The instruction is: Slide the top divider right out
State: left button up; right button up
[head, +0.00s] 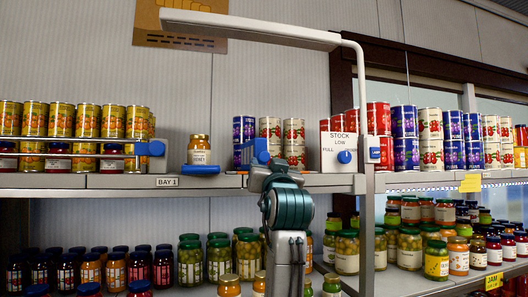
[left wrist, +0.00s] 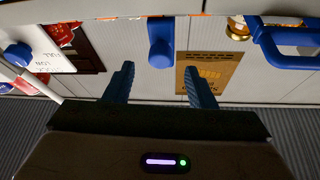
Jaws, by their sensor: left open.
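The top divider shows by its blue upright tab (head: 255,151) at the front edge of the upper shelf, between stacked purple-blue cans and tomato cans. In the left wrist view the same blue tab (left wrist: 160,43) hangs in the upper middle. My left gripper (left wrist: 157,72) is open, with one finger on each side of the tab's line. The tab's end is about level with the fingertips, and I cannot tell how far it is in depth. Nothing is held. In the head view my left arm rises in front of the shelf and hides the fingers. My right gripper is not in view.
A honey jar (head: 199,150) stands left of the tab. A blue-ended rail (head: 152,149) fronts yellow cans at left. A white stock sign (head: 338,151) with a blue knob and a grey post (head: 364,200) stand right. Jars fill the lower shelf.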

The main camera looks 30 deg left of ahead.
aim_at(264, 158)
pick_arm(q)
jog(key=p+x, duration=0.3)
jog(key=x, duration=0.3)
jog(key=shift+a+r, duration=0.15)
jog(key=shift+w+a, duration=0.1)
jog(key=shift+w, duration=0.05)
